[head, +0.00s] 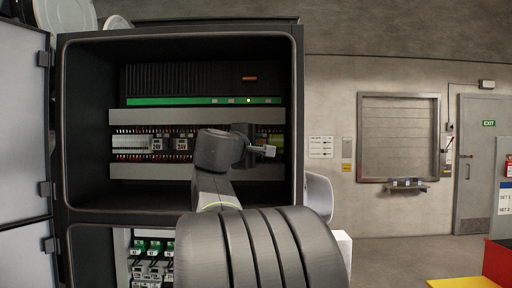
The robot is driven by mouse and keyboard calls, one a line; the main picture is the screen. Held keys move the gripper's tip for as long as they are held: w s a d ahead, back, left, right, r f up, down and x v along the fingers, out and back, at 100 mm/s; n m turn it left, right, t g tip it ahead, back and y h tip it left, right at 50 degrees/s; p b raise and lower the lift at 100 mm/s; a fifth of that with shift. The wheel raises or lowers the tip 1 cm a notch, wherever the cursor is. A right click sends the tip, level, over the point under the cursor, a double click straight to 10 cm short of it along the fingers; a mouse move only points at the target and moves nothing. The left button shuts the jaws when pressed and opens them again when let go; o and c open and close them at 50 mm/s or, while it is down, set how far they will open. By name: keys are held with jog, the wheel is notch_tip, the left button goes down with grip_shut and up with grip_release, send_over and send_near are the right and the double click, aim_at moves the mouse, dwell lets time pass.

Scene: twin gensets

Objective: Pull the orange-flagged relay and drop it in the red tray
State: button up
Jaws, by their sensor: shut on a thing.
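My gripper (267,150) is in front of the upper compartment of the open dark cabinet, at the height of the terminal row, with its tips toward the right. It is shut on a small pale piece with a reddish spot, which looks like the relay; no orange flag can be made out on it. Several grey relays with green tops (153,247) sit in the lower compartment, partly hidden by my arm. A red box-like thing (498,262), perhaps the red tray, shows at the lower right edge, cut off by the frame.
The cabinet's right wall (299,130) stands close to the right of my gripper. Its open door (24,130) is at the left. A yellow surface (462,283) lies beside the red thing. A white box (343,250) stands right of the cabinet. Open floor lies between.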

aim_at(263, 144)
jog(key=s+b, duration=0.1)
jog(key=s, duration=0.3)
jog(key=shift+s, duration=0.35)
jog(key=shift+w, duration=0.1)
jog(key=shift+w+p, duration=0.85)
jog(key=shift+w, duration=2.1)
jog(key=shift+s, duration=0.1)
